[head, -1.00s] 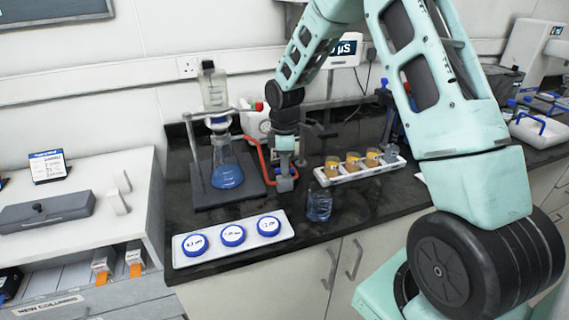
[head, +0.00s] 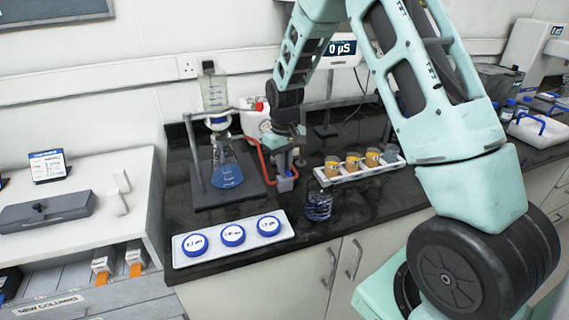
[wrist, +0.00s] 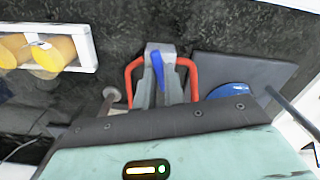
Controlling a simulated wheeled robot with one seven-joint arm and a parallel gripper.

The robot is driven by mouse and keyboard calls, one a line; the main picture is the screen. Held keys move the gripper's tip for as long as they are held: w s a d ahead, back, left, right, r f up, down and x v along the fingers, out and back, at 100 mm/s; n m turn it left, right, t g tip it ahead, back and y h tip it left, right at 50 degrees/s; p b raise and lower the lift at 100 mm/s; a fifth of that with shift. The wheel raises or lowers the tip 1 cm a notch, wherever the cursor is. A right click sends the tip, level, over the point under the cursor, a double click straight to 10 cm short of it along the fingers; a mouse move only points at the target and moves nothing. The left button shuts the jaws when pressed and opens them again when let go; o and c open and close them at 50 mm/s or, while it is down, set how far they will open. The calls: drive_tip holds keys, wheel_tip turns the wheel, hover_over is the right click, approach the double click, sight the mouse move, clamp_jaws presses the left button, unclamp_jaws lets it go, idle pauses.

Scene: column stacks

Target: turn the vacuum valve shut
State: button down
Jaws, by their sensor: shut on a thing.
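The vacuum valve is a grey block (wrist: 160,48) with a blue lever (wrist: 157,66), seen in the wrist view with a red hose (wrist: 131,78) curving to each side. My gripper (wrist: 159,88) is shut on the blue lever, with one grey finger on either side of it. In the head view my gripper (head: 283,162) points down at the valve (head: 286,184), right of the flask (head: 227,172) with blue liquid. The red hose (head: 262,158) runs beside it. My fingers and wrist hide most of the lever in the head view.
A white tray with blue-lidded discs (head: 281,237) lies in front.

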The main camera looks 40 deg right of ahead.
drive_tip(key=shift+m, duration=1.7)
drive_tip(key=c, duration=1.5)
unclamp_jaws()
